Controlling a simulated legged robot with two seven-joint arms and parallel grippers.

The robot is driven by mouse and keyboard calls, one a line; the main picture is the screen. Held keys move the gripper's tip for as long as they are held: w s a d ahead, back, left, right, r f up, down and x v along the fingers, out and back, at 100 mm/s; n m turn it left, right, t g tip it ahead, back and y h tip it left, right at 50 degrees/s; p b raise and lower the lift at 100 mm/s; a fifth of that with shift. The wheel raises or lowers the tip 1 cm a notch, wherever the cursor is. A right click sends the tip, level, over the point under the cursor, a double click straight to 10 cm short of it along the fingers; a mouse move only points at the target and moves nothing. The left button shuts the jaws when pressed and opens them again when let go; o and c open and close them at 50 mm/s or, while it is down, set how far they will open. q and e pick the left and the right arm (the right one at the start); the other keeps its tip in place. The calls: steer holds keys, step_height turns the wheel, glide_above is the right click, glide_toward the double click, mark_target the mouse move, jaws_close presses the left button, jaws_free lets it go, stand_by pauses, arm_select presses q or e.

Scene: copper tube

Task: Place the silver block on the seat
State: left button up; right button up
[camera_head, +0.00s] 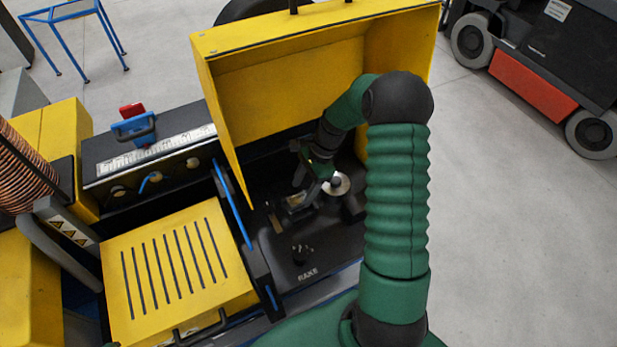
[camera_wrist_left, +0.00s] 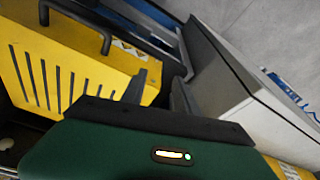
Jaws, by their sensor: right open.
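My right gripper (camera_head: 304,186) reaches down into the dark machine bed (camera_head: 292,268) under the raised yellow cover (camera_head: 290,92). It is open. A small silvery piece, likely the silver block (camera_head: 296,201), sits just below its fingertips; I cannot tell whether they touch it. A round silver disc (camera_head: 338,185) lies just right of the gripper. Which part is the seat I cannot tell at this size. My left gripper (camera_wrist_left: 158,90) shows only in the left wrist view, with its dark fingers apart and nothing visible between them, near the yellow slotted lid.
The yellow slotted lid (camera_head: 178,268) and its front handle lie left of the bed, with a blue bar (camera_head: 231,205) between. A ruled black rail (camera_head: 150,160) and copper coil (camera_head: 24,170) stand farther left. The open cover walls the bed's back.

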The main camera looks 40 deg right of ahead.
steer(key=b+v, duration=0.1)
steer(key=v, duration=0.7)
steer(key=shift+r, duration=0.25)
steer(key=shift+s, duration=0.15)
steer(key=shift+o, duration=0.3)
